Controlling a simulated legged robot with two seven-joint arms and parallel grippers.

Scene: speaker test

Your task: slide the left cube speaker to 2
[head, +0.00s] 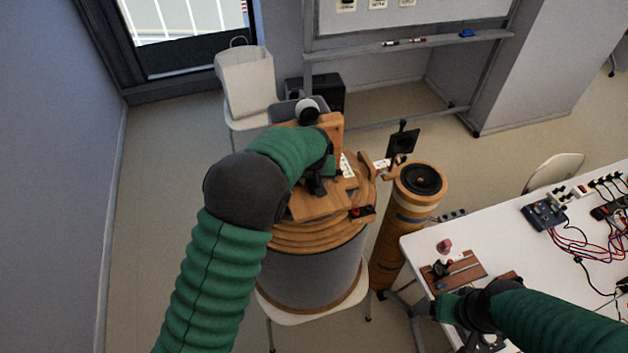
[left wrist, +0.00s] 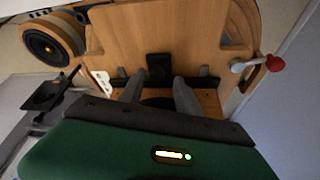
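My left gripper (head: 318,186) is over a wooden stand (head: 300,236) that sits on a grey drum. In the left wrist view its two grey fingers (left wrist: 158,92) are apart. A small black block (left wrist: 159,68) shows between and beyond them, against a wooden panel (left wrist: 165,30); I cannot tell whether they touch it. I cannot make out a cube speaker or a mark 2 for sure; my arm hides part of the stand. My right gripper (head: 446,306) is low at the white table's near edge, beside a wooden slider board (head: 468,272); its fingers are unclear.
A tall wooden cylinder speaker (head: 404,212) stands right of the drum. A lever with a red ball (left wrist: 275,63) is at the panel's right. The white table (head: 500,235) holds cables and a dark device (head: 543,214). A black box (head: 328,94) stands behind.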

